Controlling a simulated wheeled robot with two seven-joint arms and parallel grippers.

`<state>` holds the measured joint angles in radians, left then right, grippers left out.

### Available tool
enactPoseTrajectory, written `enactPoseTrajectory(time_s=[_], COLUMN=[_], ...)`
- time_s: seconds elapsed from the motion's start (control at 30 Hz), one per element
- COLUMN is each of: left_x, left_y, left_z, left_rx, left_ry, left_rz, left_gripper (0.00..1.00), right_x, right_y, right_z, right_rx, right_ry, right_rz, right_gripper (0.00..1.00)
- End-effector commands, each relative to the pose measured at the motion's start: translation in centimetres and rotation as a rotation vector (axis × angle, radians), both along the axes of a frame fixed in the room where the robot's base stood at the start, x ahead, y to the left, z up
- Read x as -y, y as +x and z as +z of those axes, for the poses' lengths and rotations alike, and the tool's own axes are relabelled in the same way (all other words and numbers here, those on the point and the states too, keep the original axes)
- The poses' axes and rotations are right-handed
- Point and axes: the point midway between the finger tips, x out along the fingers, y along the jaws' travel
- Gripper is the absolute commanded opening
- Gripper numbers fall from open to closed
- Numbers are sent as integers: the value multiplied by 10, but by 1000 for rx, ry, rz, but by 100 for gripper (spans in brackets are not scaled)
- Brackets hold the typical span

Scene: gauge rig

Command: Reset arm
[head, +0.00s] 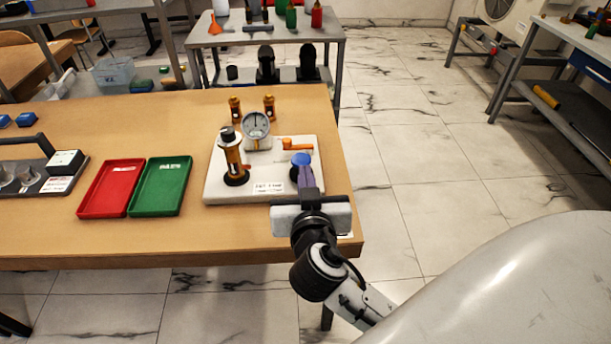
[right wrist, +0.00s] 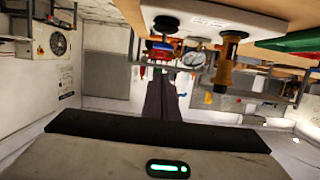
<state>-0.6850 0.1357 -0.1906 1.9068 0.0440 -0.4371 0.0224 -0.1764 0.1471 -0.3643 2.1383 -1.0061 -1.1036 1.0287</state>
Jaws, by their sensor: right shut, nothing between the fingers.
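My right gripper (head: 307,182) is at the front right corner of the gauge rig's white base (head: 225,190), its fingers together and empty. The fingers point at a blue knob (head: 301,159) and overlap it in the head view; I cannot tell whether they touch it. In the right wrist view the shut fingers (right wrist: 160,90) lie just below the blue knob (right wrist: 166,25). The rig carries a round gauge (head: 256,125), a brass and black column (head: 234,160) and an orange lever (head: 299,144). My left gripper is not in view.
A red tray (head: 109,189) and a green tray (head: 158,187) lie left of the rig on the wooden table (head: 200,235). Two brass fittings (head: 235,108) (head: 269,106) stand behind the rig. A black-handled carrier (head: 35,180) is at far left. The floor right of the table is clear.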

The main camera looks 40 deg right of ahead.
Motion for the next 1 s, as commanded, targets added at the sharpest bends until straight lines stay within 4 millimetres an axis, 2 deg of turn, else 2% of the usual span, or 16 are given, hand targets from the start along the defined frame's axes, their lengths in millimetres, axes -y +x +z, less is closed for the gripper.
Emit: enactPoseTrajectory(time_s=[0.67, 0.77, 0.87, 0.9, 1.0], left_x=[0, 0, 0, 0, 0], left_y=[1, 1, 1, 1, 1], left_z=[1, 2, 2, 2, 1], left_rx=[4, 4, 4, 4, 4], left_ry=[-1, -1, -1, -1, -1], left_rz=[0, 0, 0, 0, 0], left_gripper=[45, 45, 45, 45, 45], right_x=[1, 5, 6, 4, -6], right_y=[-2, -18, -51, -67, -107], right_z=[-4, -24, -61, -76, -105], right_rx=[-16, -116, -317, -409, -609], right_ry=[4, 19, 50, 64, 94], right_rz=[-1, 2, 36, 65, 163], right_gripper=[0, 0, 0, 0, 0])
